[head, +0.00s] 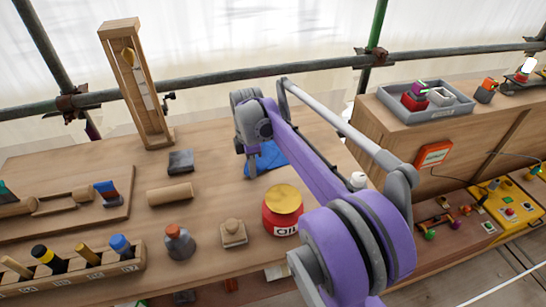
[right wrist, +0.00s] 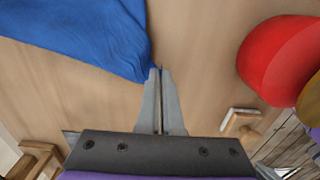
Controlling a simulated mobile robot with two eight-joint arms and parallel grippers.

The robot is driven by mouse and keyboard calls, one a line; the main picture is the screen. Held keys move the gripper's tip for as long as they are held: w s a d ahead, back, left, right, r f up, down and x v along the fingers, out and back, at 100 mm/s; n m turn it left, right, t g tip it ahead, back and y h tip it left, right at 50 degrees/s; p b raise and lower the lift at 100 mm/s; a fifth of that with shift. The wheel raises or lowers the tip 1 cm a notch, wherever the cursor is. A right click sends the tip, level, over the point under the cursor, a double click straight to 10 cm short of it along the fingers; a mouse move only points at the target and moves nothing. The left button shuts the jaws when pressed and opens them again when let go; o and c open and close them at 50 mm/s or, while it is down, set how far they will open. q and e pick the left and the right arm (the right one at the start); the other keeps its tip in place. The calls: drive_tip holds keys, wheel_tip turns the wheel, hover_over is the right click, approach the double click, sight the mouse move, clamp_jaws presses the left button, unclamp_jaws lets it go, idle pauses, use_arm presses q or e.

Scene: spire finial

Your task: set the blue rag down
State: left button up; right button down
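The blue rag (head: 270,157) is on or just above the wooden bench top, partly behind my right arm; I cannot tell whether all of it touches the wood. My right gripper (head: 250,172) points down at the rag's near left part. In the right wrist view the rag (right wrist: 95,35) spreads across the upper left. The right fingertips (right wrist: 159,71) are nearly together at its corner, with a bit of blue between them. My left gripper is out of view.
A red can with a yellow lid (head: 283,211) stands close by on the right. A tall wooden frame (head: 150,130) stands behind.

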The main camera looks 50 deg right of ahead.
drive_tip(key=shift+a+f, duration=0.2)
drive_tip(key=c, duration=0.6)
unclamp_jaws()
